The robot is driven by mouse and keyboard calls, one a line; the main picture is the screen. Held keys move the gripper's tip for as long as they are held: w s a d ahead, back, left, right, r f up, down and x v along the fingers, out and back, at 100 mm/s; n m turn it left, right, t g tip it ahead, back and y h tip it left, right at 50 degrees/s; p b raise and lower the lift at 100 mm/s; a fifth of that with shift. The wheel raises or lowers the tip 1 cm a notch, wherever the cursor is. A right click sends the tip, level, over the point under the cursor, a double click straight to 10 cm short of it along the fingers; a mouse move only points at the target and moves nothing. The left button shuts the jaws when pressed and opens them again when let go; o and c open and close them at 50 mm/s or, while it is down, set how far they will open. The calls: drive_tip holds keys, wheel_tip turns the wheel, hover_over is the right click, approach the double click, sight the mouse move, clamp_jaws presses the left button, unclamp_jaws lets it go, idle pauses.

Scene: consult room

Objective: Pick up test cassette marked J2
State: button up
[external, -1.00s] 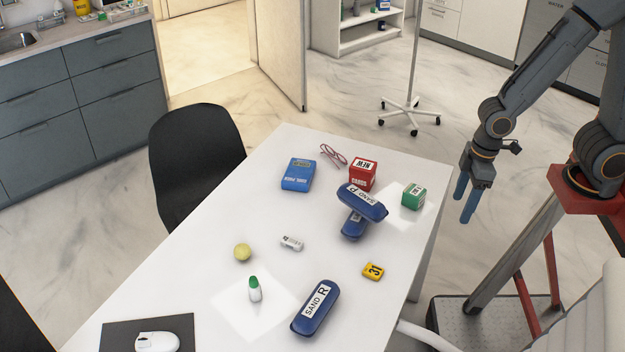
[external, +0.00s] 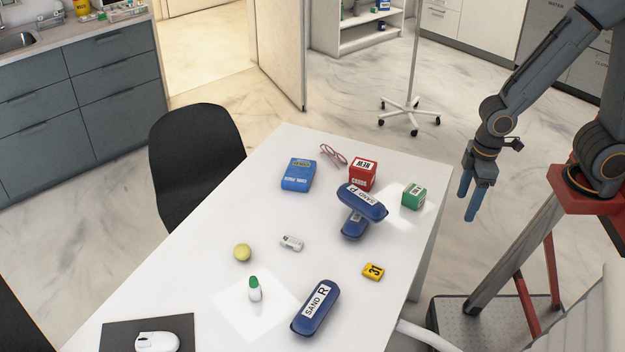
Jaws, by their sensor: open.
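A small white cassette (external: 292,243) with a dark mark lies flat near the middle of the white table (external: 230,220). Its mark is too small to read for certain. My gripper (external: 472,203) is open and empty, with blue fingers pointing down. It hangs to the right of the table's right edge, well apart from the cassette.
Around the cassette are a yellow ball (external: 242,252), a green-capped bottle (external: 255,289), a yellow block (external: 373,271) and a blue case marked R (external: 315,308). Two stacked blue cases (external: 362,203), a green box (external: 413,196) and a red box (external: 362,176) stand between it and my gripper's side.

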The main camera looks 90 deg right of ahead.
drive_tip(key=shift+o, duration=0.9)
